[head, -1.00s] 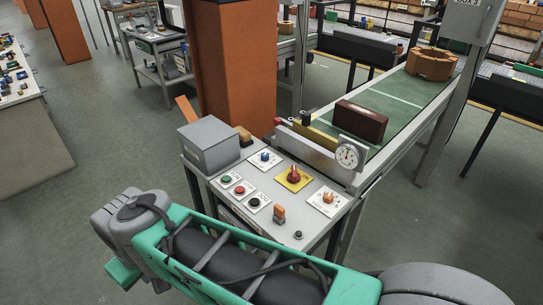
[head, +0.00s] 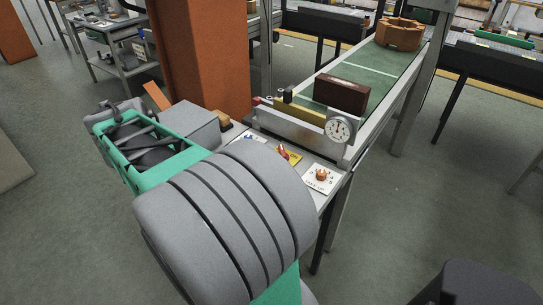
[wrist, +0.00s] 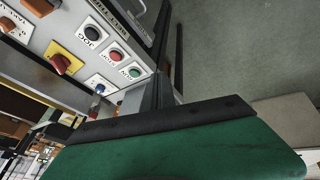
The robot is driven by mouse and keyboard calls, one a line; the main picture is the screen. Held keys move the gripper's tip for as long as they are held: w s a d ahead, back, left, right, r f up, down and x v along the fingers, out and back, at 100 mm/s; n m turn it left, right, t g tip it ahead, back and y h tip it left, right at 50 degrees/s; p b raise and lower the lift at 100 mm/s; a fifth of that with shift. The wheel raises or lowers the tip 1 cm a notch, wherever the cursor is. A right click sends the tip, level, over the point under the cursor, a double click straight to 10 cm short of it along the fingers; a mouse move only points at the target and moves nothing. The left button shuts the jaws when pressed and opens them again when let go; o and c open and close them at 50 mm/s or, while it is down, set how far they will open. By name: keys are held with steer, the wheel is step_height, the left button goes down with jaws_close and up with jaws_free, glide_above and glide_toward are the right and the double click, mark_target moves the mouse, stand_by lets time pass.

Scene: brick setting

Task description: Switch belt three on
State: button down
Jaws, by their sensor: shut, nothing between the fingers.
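The control panel (wrist: 78,12) fills the upper left of the wrist view. It carries a green button (wrist: 135,73), a red button (wrist: 115,56), a black button (wrist: 92,33), a blue switch (wrist: 98,88) and a red knob on a yellow plate (wrist: 62,62). In the head view my arm hides the push buttons; the red knob (head: 285,154) and an orange knob (head: 321,174) still show.
The green conveyor belt (head: 385,68) bears a dark brown brick (head: 341,93) and an orange-brown round block (head: 398,34). A dial gauge (head: 340,130) stands at its near end. A grey box (head: 190,125) and an orange pillar (head: 200,60) are beside the panel.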

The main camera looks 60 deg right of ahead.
steer(key=s+d+f+m+g+h+b, duration=0.1)
steer(key=s+d+m, duration=0.1)
steer(key=d, duration=0.6)
steer(key=s+d+f+m+g+h+b, duration=0.1)
steer(key=s+d+f+m+g, duration=0.1)
steer(key=d, duration=0.6)
steer(key=s+d+f+m+g+h+b, duration=0.1)
steer(key=s+d, duration=0.3)
steer(key=d, duration=0.5)
steer(key=shift+f+m+g, duration=0.3)
steer(key=shift+f+m, duration=0.3)
steer(key=shift+m, duration=0.1)
steer(key=shift+d, duration=0.1)
steer(key=x, duration=1)
steer(key=shift+d+f, duration=0.1)
steer(key=shift+f, duration=0.15)
steer(key=shift+s+d+r, duration=0.1)
steer(key=shift+s+d, duration=0.25)
steer(key=shift+s, duration=0.2)
steer(key=shift+s+d+r, duration=0.1)
steer(key=shift+s+d, duration=0.3)
steer(key=shift+s, duration=0.2)
steer(key=shift+s+d, duration=0.3)
steer(key=shift+s, duration=0.1)
steer(key=shift+w, duration=0.15)
